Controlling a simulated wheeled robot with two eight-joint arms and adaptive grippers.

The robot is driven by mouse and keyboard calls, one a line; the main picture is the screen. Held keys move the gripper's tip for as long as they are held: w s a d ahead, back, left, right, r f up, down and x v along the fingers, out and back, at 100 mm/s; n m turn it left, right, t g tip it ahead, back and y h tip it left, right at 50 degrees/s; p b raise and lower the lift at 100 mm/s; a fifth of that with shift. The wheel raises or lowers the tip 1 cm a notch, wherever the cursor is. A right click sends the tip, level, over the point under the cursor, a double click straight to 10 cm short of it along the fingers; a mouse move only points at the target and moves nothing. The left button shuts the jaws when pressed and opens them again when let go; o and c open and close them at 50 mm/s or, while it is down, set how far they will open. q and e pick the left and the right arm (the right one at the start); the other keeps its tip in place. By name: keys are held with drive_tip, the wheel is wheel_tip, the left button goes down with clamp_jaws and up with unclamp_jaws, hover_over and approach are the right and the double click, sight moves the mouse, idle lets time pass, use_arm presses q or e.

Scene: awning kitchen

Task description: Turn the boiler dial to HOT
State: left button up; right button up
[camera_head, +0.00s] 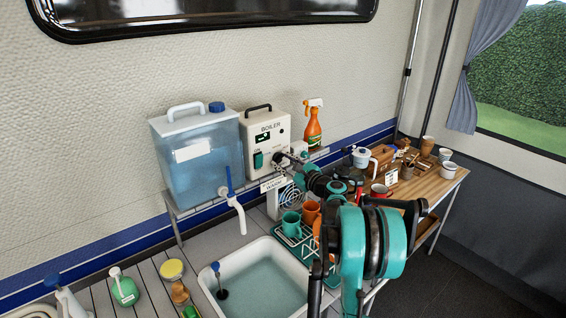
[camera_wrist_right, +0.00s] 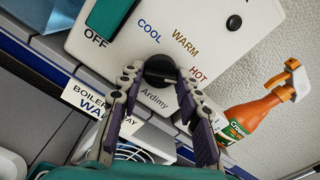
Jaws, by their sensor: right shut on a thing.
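The boiler (camera_head: 268,132) is a white box with a black handle, standing on a shelf against the wall. In the right wrist view its front panel (camera_wrist_right: 205,30) reads OFF, COOL, WARM and HOT around a dark round dial (camera_wrist_right: 160,67). My right gripper (camera_wrist_right: 160,76) is shut on the dial, one finger on each side. In the head view the right gripper (camera_head: 287,159) reaches the boiler's lower front, and the dial is hidden behind it. I cannot make out which label the dial points to. My left gripper is not in view.
An orange spray bottle (camera_head: 313,127) stands right of the boiler; a blue water tank (camera_head: 196,165) stands left. A card (camera_wrist_right: 85,100) reading BOILER and WA, partly covered, is below the panel. A sink (camera_head: 262,280), mugs (camera_head: 291,223) and a cluttered wooden counter (camera_head: 432,186) lie in front and right.

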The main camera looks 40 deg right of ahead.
drive_tip(key=o, duration=1.2)
drive_tip(key=shift+c, duration=0.2)
drive_tip(key=shift+s, duration=0.1)
drive_tip(key=s, duration=1.1)
drive_tip(key=shift+s, duration=0.35)
drive_tip(key=shift+f, duration=0.1)
